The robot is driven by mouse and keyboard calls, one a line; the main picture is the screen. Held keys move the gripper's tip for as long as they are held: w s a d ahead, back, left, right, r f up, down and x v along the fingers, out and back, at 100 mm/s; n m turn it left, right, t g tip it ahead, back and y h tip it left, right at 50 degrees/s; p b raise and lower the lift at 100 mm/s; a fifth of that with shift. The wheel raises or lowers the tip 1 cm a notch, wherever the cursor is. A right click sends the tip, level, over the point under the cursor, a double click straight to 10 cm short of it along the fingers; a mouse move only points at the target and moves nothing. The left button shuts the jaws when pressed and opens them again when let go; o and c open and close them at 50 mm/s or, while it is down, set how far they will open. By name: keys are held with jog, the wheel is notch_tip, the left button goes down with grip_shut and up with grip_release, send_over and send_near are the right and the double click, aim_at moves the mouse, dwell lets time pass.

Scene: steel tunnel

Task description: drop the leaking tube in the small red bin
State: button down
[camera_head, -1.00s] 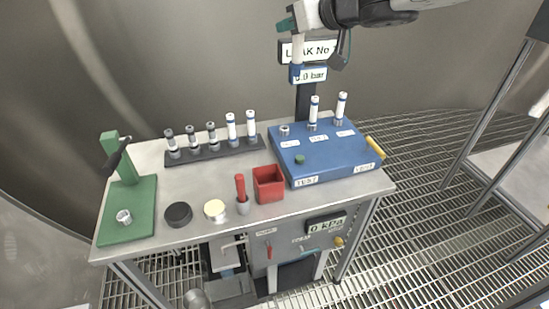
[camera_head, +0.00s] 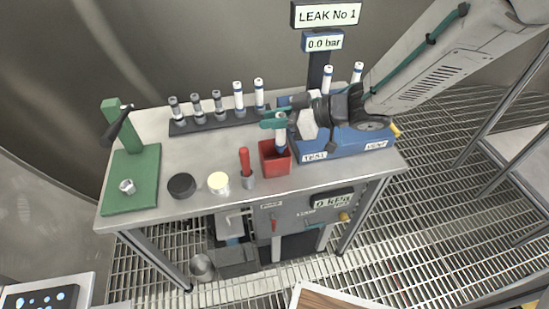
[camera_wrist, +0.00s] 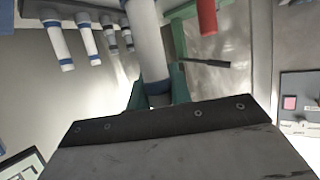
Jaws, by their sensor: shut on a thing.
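My gripper (camera_head: 279,119) is shut on a white tube with blue bands (camera_head: 281,134), held upright. The tube's lower end is over or just inside the opening of the small red bin (camera_head: 277,162); I cannot tell its exact depth. In the wrist view the held tube (camera_wrist: 148,45) stands between the green fingers. The bin stands at the front of the steel table, left of the blue test box. A sign above reads LEAK No 1 (camera_head: 327,14), with 0.0 bar below it.
A dark rack (camera_head: 215,121) with several tubes stands behind. The blue box (camera_head: 345,144) bears two more tubes (camera_head: 327,79). A red-handled tool (camera_head: 245,161) stands just left of the bin, beside a cream disc (camera_head: 218,182), a black disc (camera_head: 181,186) and a green press (camera_head: 131,180).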

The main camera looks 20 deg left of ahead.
jog(key=shift+f, duration=2.5)
jog(key=c, duration=1.2)
grip_release()
jog(key=shift+v, duration=4)
